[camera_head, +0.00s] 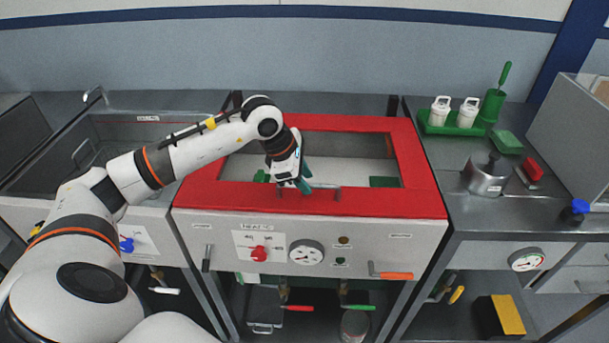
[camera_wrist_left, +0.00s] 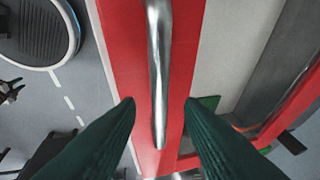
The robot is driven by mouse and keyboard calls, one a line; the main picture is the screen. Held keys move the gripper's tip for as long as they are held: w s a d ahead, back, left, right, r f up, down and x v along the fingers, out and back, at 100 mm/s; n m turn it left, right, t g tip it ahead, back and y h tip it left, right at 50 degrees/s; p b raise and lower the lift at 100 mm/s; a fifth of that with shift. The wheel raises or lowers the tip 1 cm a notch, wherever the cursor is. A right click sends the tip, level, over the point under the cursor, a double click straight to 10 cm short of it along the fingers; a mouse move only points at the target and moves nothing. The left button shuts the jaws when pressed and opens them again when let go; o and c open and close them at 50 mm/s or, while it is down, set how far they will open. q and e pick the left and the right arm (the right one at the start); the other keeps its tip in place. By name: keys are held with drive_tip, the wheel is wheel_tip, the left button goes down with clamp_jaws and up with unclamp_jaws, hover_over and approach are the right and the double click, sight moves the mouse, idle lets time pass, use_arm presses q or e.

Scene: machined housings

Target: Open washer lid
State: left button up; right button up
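The washer lid (camera_head: 418,175) is a red frame around a clear or open middle, lying flat on the washer in the head view. A metal bar handle (camera_head: 325,187) is on its front strip. The handle (camera_wrist_left: 158,75) also shows in the wrist view, running down the middle over the red strip (camera_wrist_left: 128,60). My left gripper (camera_head: 304,188) is over the lid's front strip at the handle. In the wrist view its dark green fingers (camera_wrist_left: 160,108) are apart, one on each side of the handle, with gaps visible. My right gripper is not in view.
The washer's front panel (camera_head: 370,249) carries a red knob (camera_head: 259,253), a gauge (camera_head: 306,252) and an orange-handled lever (camera_head: 392,275). A counter at the right holds a green tray (camera_head: 450,126) with white bottles and a metal pot (camera_head: 486,174). An open basin (camera_head: 125,140) is at the left.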

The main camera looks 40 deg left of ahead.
use_arm(q)
drive_tip(key=shift+f, duration=0.25)
clamp_jaws()
drive_tip(key=shift+w+r, duration=0.1)
